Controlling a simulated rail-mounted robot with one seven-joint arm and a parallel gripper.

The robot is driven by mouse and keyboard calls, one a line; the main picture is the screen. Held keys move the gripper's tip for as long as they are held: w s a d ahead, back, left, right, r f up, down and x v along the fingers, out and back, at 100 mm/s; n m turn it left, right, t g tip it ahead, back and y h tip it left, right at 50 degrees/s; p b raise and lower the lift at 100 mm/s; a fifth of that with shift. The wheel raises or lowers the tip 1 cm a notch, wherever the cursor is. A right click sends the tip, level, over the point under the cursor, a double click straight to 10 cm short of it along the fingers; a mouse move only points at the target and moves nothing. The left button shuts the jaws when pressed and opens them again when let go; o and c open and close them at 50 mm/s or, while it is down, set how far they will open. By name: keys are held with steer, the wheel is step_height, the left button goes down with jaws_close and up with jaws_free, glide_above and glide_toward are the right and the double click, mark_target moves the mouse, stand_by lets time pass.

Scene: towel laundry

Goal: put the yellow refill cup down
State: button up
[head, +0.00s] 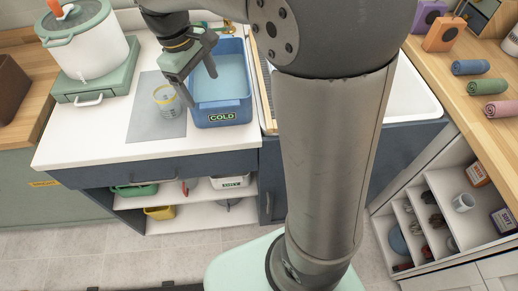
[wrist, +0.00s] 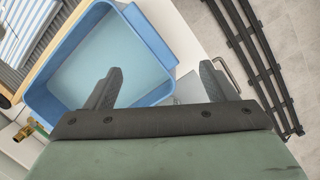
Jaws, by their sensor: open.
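The yellow refill cup (head: 165,99), clear with yellow markings, stands upright on the grey mat (head: 150,125) on the white counter. My gripper (head: 199,85) is open and empty, just right of the cup and above it, near the left edge of the blue COLD basin (head: 222,118). In the wrist view my open fingers (wrist: 158,80) have nothing between them. The cup does not show there. The blue basin (wrist: 85,65) shows beyond the fingers.
A white pot (head: 90,50) sits on a green stand (head: 97,88) at the left. My arm hides part of the sink (head: 410,95). Rolled towels (head: 480,87) lie on the right wooden counter. The white counter's front left is clear.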

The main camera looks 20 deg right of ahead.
steer(key=s+d+f+m, duration=0.1)
steer(key=s+d+m, duration=0.1)
steer(key=s, duration=0.3)
steer(key=s+d+f+m+y, duration=0.1)
steer(key=s+d+f+m, duration=0.1)
steer(key=s, duration=0.3)
steer(key=shift+s+d+t, duration=0.2)
steer(key=shift+d+t, duration=0.1)
steer(key=shift+d, duration=0.2)
steer(key=shift+o, duration=0.4)
steer(key=s+d+f+m+y, duration=0.1)
steer(key=s+f+m, duration=0.2)
steer(key=s, duration=0.4)
steer(key=shift+s+d+f+m+t, duration=0.3)
steer(key=shift+d+f+m, duration=0.1)
steer(key=shift+f, duration=0.05)
steer(key=shift+s+f, duration=0.3)
